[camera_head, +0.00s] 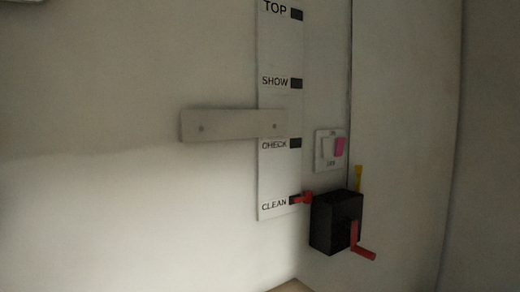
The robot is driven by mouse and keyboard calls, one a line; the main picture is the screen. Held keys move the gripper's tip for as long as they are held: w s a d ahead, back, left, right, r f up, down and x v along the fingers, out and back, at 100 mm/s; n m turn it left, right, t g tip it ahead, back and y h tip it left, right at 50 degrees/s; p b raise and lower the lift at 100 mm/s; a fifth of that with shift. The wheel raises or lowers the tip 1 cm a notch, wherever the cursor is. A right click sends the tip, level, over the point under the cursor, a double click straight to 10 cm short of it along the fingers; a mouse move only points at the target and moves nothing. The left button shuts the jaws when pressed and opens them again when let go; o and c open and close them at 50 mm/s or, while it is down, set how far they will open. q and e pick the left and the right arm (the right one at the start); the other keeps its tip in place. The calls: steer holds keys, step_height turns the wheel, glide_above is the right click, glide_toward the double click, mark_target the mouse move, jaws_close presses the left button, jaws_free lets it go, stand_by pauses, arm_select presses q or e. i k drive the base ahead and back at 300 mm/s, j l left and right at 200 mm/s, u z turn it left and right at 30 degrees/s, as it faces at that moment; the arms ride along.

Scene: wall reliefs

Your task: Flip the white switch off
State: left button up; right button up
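A small white switch plate (319,161) is on the wall right of centre in the head view. It carries a white switch (328,147) on its left and a pink switch (341,147) on its right. Small markings show above and below the switches, too small to read surely. I cannot tell which way the white switch is tilted. Neither of my grippers is in view, and nothing covers the switches.
Left of the plate, a tall white label strip (275,178) reads TOP, SHOW, CHECK and CLEAN, with a red pointer (302,199) at CLEAN. A grey bar (230,124) crosses it. Below the plate is a black box (330,222) with a red crank (362,250).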

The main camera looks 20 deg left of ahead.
mark_target(327, 148)
steer(key=u, duration=0.25)
steer(key=l+z, duration=0.1)
steer(key=l, duration=0.3)
steer(key=i+l+z, duration=0.15)
steer(key=l, duration=0.25)
steer(key=l+z, duration=0.1)
steer(key=l, duration=0.3)
steer(key=i+l+z, duration=0.15)
steer(key=l, duration=0.2)
steer(key=i+l+z, duration=0.1)
steer(key=l, duration=0.3)
